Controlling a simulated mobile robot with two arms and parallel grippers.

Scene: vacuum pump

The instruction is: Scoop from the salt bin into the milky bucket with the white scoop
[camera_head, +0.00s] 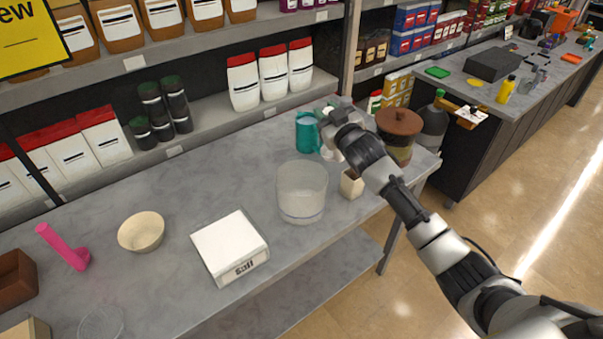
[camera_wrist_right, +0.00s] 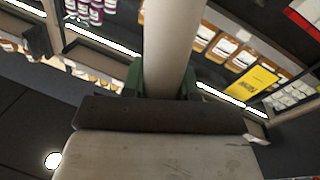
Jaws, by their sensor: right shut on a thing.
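The salt bin (camera_head: 228,252) is a white box marked "salt" at the counter's front, in the head view. The milky bucket (camera_head: 302,190) is a translucent, empty-looking tub to its right. My right gripper (camera_head: 335,112) is above the back right of the counter, beyond the bucket. In the right wrist view it is shut on a pale handle, the white scoop (camera_wrist_right: 167,50). In the head view my arm hides most of that scoop. A small cream cup-like piece (camera_head: 351,184) shows below my arm, right of the bucket; I cannot tell whether it belongs to the scoop. My left gripper is not in view.
A teal mug (camera_head: 307,132) and a brown-lidded jar (camera_head: 398,124) stand near my right wrist. A cream bowl (camera_head: 141,231), a pink scoop (camera_head: 66,246) and a clear round dish (camera_head: 101,322) are at left. Stocked shelves line the back. The counter behind the salt bin is clear.

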